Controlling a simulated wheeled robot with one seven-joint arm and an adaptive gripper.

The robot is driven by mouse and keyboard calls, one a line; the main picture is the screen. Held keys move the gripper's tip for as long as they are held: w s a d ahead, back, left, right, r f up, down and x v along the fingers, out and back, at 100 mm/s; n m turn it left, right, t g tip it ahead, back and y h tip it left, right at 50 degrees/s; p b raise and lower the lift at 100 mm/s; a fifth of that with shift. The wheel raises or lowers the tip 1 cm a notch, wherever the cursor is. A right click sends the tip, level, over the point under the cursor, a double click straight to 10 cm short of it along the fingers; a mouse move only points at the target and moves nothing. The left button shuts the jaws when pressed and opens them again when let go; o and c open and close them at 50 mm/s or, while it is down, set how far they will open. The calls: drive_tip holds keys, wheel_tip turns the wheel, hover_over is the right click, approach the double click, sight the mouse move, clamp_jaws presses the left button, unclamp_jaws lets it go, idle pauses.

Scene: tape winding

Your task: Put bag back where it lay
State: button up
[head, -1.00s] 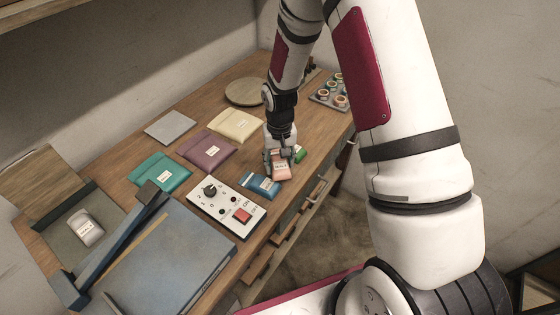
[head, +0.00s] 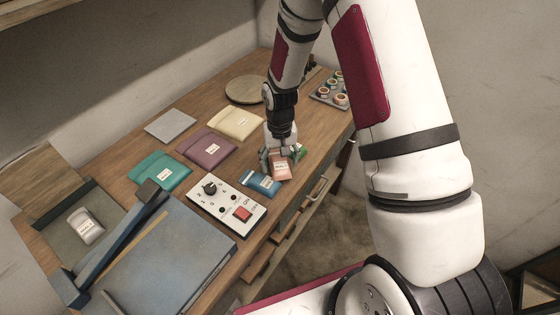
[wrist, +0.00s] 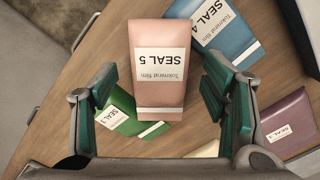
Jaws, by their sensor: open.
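A pink bag labelled SEAL 5 (wrist: 160,98) is between the spread fingers of my gripper (wrist: 160,85) in the wrist view, with a gap on each side. In the head view my gripper (head: 280,157) is above the desk near the front edge, with the pink bag (head: 281,171) just below it. A blue bag labelled SEAL 4 (wrist: 228,36) lies beside the pink one; it also shows in the head view (head: 262,184). A green bag (wrist: 130,118) is partly hidden behind the pink bag and a finger.
Yellow (head: 235,124), purple (head: 205,149) and teal (head: 160,174) pouches lie on the desk. A control box (head: 228,205) with a red button stands left of the blue bag. A grey bag (head: 85,226) lies by a blue-armed machine (head: 175,260). Jars (head: 330,92) stand at the far right.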

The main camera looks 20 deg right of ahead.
wheel_tip(320, 180, up, 12)
drive_tip(key=b, duration=0.2)
wheel_tip(320, 180, up, 17)
drive_tip(key=t, duration=0.3)
hover_over(280, 162)
drive_tip(key=s, duration=0.9)
drive_tip(key=s+r+n+t, duration=0.1)
drive_tip(key=s+r, duration=0.2)
drive_tip(key=s, duration=0.3)
drive_tip(key=s+r+t, duration=0.1)
drive_tip(key=s+r, duration=0.3)
drive_tip(key=s, duration=0.3)
drive_tip(key=shift+s+n+t, duration=0.15)
drive_tip(key=shift+n+t, duration=0.15)
drive_tip(key=shift+n, duration=0.1)
drive_tip(key=shift+d, duration=0.1)
